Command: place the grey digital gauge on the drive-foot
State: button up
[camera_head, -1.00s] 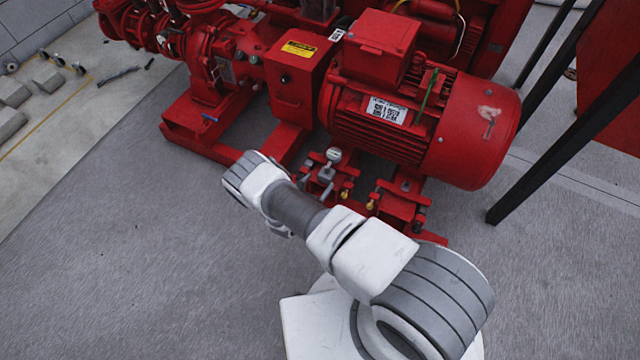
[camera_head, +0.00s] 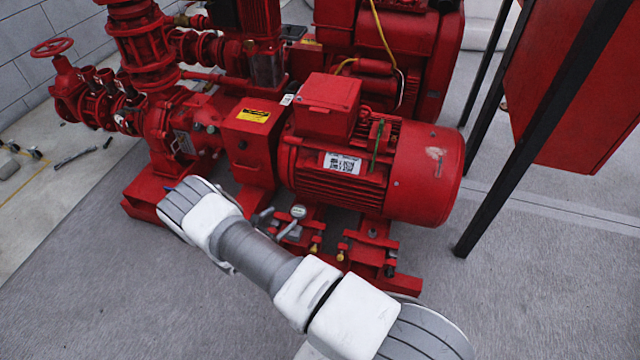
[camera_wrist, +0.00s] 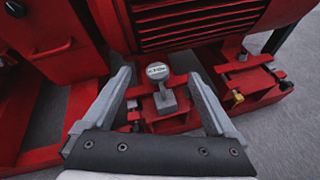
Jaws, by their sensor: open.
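The grey digital gauge (camera_wrist: 157,72) has a round pale face and stands on a small grey base. In the wrist view it is upright at a red motor foot (camera_wrist: 178,122) under the motor. It also shows in the head view, as a small round face (camera_head: 298,211) low in front of the motor. My gripper (camera_wrist: 158,82) is open, with one finger on each side of the gauge in the picture. No grip on it shows, and the exact gap in depth is unclear. I cannot tell which foot is the drive-foot.
The red motor (camera_head: 345,175) overhangs the feet. A second red foot with a brass-coloured bolt (camera_wrist: 238,96) lies to the right. A red coupling guard (camera_head: 247,145) stands to the left. Black posts (camera_head: 480,215) rise at right. Grey floor in front is clear.

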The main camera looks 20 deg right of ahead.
jog(key=s+d+r+m+g+y, duration=0.15)
jog(key=r+m, duration=0.35)
jog(key=r, duration=0.6)
jog(key=s+d+r+m+g, duration=0.3)
jog(key=r+m, duration=0.1)
jog(key=r, duration=0.7)
jog(key=s+d+r+m+g, duration=0.25)
jog(key=r+m, duration=0.25)
jog(key=r, duration=0.6)
jog(key=s+a+r+m+t+y, duration=0.2)
jog(key=s+r+m+y, duration=0.2)
jog(key=s+r, duration=0.4)
jog(key=s+a+r+m+t+y, duration=0.1)
jog(key=s+r+m+y, duration=0.3)
jog(key=s+r, duration=0.5)
jog(key=s+m+t, duration=0.1)
jog(key=s, duration=0.6)
jog(key=shift+a+m+y, duration=0.35)
jog(key=shift+a+m, duration=0.05)
notch_tip(320, 180, up, 27)
jog(key=p, duration=2.7)
jog(key=shift+r, duration=0.2)
